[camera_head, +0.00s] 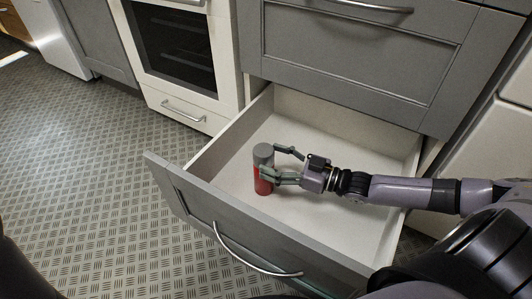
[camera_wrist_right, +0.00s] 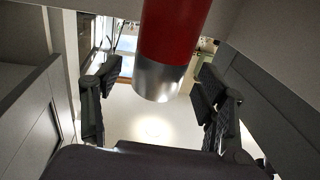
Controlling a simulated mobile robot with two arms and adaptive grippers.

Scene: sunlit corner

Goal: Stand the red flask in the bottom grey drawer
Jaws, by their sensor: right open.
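The red flask (camera_head: 262,187) with a grey top stands upright inside the bottom grey drawer (camera_head: 205,205), near its front panel. The drawer is pulled out and its pale floor is otherwise bare. My right gripper (camera_head: 271,162) reaches in from the right, its fingers open on either side of the flask's upper part. In the right wrist view, the flask (camera_wrist_right: 174,35) comes in from the top, its silver end between the two spread dark fingers (camera_wrist_right: 150,95), with gaps on both sides. My left gripper is not in view.
A closed grey drawer front (camera_head: 350,60) is above the open drawer. A white oven (camera_head: 180,45) with a dark window stands to the left. The patterned metal floor (camera_head: 80,180) on the left is clear.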

